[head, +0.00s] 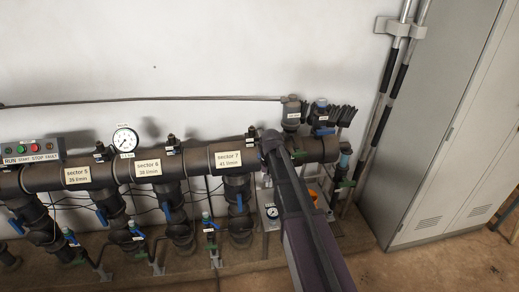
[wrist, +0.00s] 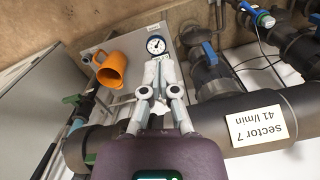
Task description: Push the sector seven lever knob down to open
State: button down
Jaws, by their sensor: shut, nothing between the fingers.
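The sector 7 label (head: 228,158) is on the thick dark pipe in the head view, and upside down in the wrist view (wrist: 257,123). Below the label in the head view, a dark valve branch carries a blue lever (head: 239,203); this lever seems to be the one at upper centre-right in the wrist view (wrist: 210,53). My gripper (wrist: 160,76) is shut and empty in the wrist view, left of the lever and apart from it. In the head view my arm hides the gripper.
An orange mug (wrist: 114,70) and a small gauge (wrist: 156,45) are on a grey surface beyond my fingers. Neighbouring branches with blue levers, such as sector 6 (head: 148,168), stand to the left in the head view. A grey cabinet (head: 435,130) stands at right.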

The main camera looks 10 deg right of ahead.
jog(key=s+f+b, duration=0.4)
jog(key=f+b, duration=0.1)
jog(key=f, duration=0.1)
jog(key=shift+s+f+n+b, duration=0.2)
jog(key=shift+n+b, duration=0.1)
jog(key=shift+b, duration=0.05)
dwell(0.4)
jog(key=s+r+n+p, duration=0.1)
jog(key=s+r+p, duration=0.1)
jog(key=s, duration=0.5)
jog(key=s+r+n+p, duration=0.1)
jog(key=s+r+p, duration=0.2)
jog(key=s, duration=0.5)
jog(key=shift+a+n+t, duration=0.15)
jog(key=shift+n+t, duration=0.15)
jog(key=shift+t, duration=0.1)
